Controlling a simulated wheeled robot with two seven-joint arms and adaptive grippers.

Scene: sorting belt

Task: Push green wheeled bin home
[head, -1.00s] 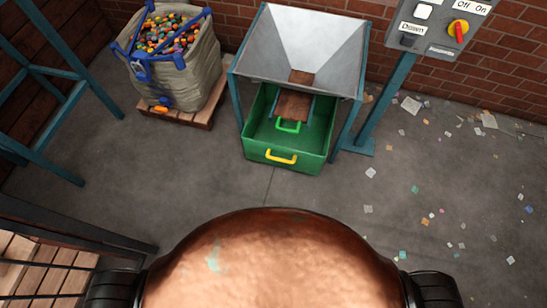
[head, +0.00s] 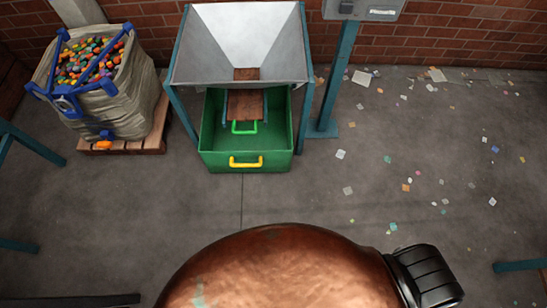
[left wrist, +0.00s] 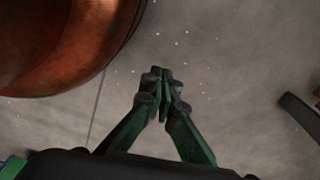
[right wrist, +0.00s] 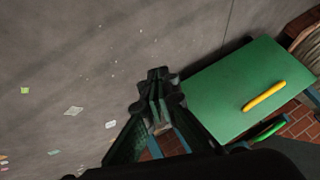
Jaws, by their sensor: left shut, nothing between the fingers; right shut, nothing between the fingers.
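The green bin (head: 285,160) stands under the metal hopper in the head view, a yellow handle (head: 246,162) on its front face. A green handle (head: 244,128) shows inside or behind its rim. Its wheels are hidden. In the right wrist view the bin's green face (right wrist: 235,85) is right of my right gripper (right wrist: 158,77), which is shut and empty, apart from the bin as far as I can tell. My left gripper (left wrist: 160,75) is shut and empty above bare floor in the left wrist view. Neither gripper shows in the head view.
The grey hopper (head: 240,65) stands on teal legs over the bin. A sack of colored pieces (head: 105,90) sits on a wooden pallet (head: 150,140) to the left. A control post (head: 335,80) is to the right. Paper scraps litter the right floor; the floor before the bin is clear.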

